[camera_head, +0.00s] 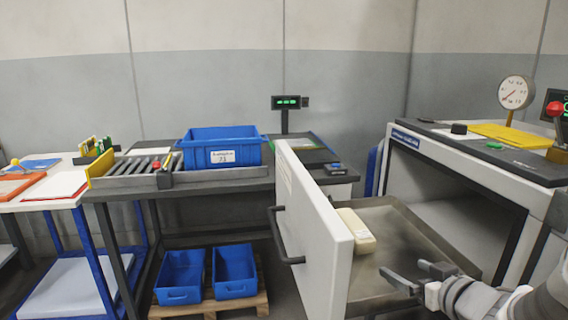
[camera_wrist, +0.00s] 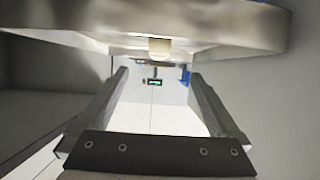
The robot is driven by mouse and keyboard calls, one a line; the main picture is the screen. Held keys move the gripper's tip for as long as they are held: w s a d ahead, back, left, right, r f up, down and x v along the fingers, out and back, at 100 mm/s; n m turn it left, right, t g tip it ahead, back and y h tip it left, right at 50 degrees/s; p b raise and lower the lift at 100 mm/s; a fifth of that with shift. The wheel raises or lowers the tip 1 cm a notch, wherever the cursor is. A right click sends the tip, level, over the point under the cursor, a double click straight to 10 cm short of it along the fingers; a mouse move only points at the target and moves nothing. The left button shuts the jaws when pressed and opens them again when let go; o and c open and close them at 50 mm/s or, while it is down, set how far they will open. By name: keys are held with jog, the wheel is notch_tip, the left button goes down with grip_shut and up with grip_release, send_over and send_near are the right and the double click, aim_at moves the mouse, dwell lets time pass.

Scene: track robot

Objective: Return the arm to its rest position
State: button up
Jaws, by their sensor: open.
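My gripper (camera_head: 418,276) is at the lower right in the head view, over the near part of the pulled-out metal drawer tray (camera_head: 408,225). Its two fingers are spread apart with nothing between them. They also show apart in the wrist view (camera_wrist: 158,100). My arm comes in from the lower right corner. A cream block (camera_head: 356,230) lies in the tray beside the inside of the white drawer front (camera_head: 320,240), apart from my fingers. In the wrist view a pale block (camera_wrist: 160,48) shows near the top, beyond the fingers.
The white machine (camera_head: 450,170) with a dark opening stands at the right, a round gauge (camera_head: 516,92) on top. A drawer handle (camera_head: 284,235) sticks out at the left. A blue bin (camera_head: 221,147) is on the bench, with two blue bins (camera_head: 181,277) on a pallet below.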

jog(key=s+d+r+m+g+h, duration=0.1)
jog(key=s+r+m+g+h, duration=0.1)
jog(key=s+r+h, duration=0.3)
jog(key=s+a+g+y, duration=0.2)
jog(key=s+a+g, duration=0.3)
jog(key=s+a, duration=0.7)
notch_tip(320, 180, up, 24)
jog(key=s+p, duration=0.2)
jog(key=p, duration=2.2)
jog(key=shift+d+g+p, duration=0.25)
jog(key=shift+g+p, duration=0.1)
jog(key=shift+g, duration=0.05)
